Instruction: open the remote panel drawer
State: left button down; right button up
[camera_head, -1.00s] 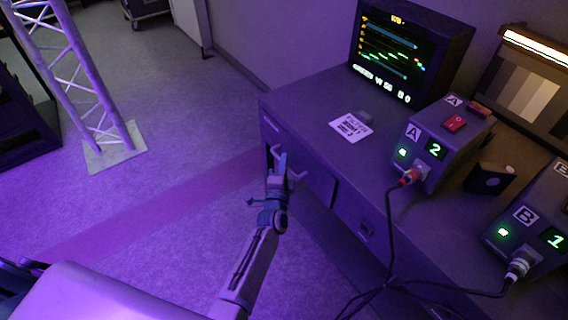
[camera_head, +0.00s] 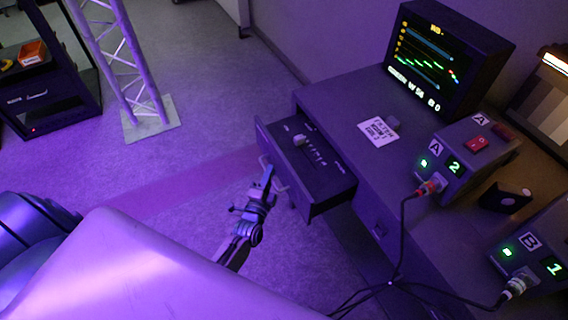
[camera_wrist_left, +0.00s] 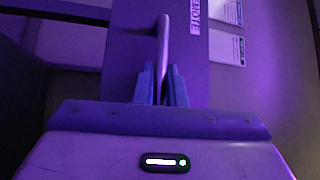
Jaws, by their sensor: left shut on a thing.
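The remote panel drawer (camera_head: 322,182) is pulled out of the dark desk, and its top shows a panel with small sliders and a light knob. My left gripper (camera_head: 268,180) is at the drawer's front face, shut on the drawer handle (camera_wrist_left: 163,50). In the left wrist view the bar handle stands between the two blue-grey fingers (camera_wrist_left: 161,85). The drawer front (camera_wrist_left: 185,65) there bears a label ending in "MOTE". My right gripper is not in view.
The desk (camera_head: 350,112) carries a monitor (camera_head: 440,62), a card (camera_head: 378,131), box A (camera_head: 462,150) and box B (camera_head: 535,240) with cables hanging over the front. A truss (camera_head: 125,60) stands at the left. Floor left of the drawer is clear.

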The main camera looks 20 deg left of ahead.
pick_arm(q)
jog(key=s+a+p, duration=0.5)
jog(key=s+a, duration=0.7)
jog(key=s, duration=0.3)
jog(key=shift+s+p, duration=0.25)
jog(key=shift+p, duration=0.05)
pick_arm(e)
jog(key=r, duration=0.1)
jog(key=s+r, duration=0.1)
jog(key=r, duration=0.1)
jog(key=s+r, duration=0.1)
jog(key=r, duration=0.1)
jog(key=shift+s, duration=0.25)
pick_arm(q)
jog(key=shift+f, duration=0.1)
jog(key=c, duration=1.5)
grip_release()
jog(key=s+d+f+b, duration=0.1)
jog(key=s+b, duration=0.1)
jog(key=s, duration=0.8)
jog(key=shift+s+d+f, duration=0.2)
jog(key=shift+s+d, duration=0.05)
jog(key=shift+s, duration=0.05)
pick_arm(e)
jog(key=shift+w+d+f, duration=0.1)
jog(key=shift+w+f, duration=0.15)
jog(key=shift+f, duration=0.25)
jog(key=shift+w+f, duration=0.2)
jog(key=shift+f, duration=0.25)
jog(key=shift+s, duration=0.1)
